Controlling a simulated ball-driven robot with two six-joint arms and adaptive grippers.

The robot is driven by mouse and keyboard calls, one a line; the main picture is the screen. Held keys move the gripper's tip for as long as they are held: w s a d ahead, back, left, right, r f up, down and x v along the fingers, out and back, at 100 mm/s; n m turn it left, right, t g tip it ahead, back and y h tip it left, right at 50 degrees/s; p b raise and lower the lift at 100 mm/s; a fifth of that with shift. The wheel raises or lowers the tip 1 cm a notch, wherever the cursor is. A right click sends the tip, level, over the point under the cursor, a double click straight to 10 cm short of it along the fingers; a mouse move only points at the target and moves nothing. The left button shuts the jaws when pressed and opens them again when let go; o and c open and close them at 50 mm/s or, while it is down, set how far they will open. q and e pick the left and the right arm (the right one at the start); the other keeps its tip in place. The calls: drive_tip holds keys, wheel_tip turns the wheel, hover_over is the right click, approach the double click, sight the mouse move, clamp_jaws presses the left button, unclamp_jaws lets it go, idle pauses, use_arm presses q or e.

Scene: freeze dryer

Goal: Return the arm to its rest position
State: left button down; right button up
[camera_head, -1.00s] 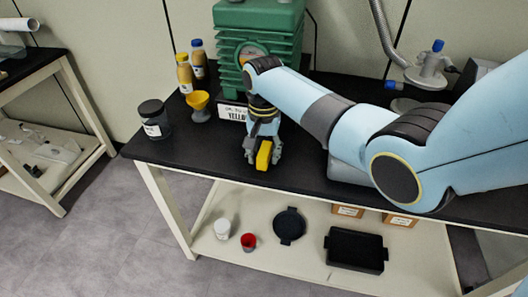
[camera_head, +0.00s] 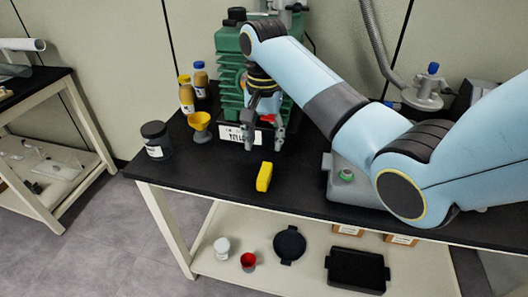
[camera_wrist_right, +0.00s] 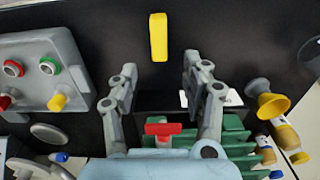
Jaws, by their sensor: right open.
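My right gripper (camera_head: 263,143) is open and empty above the black bench, in front of the green ribbed container. In the right wrist view my right gripper (camera_wrist_right: 176,70) shows two spread fingers with nothing between them. A yellow block (camera_head: 264,177) lies on the bench in front of the gripper, apart from it. The block also shows in the right wrist view (camera_wrist_right: 158,37), beyond the fingertips. My right arm reaches in from the right over the bench. My left gripper is not in view.
The green container (camera_head: 229,64) with a white label stands behind the gripper. A yellow funnel (camera_head: 200,122), two bottles and a dark jar (camera_head: 156,140) stand to its left. A grey box with colored knobs (camera_wrist_right: 39,72) sits under my arm. The bench front is mostly clear.

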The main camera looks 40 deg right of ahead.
drive_tip(key=shift+r, duration=0.35)
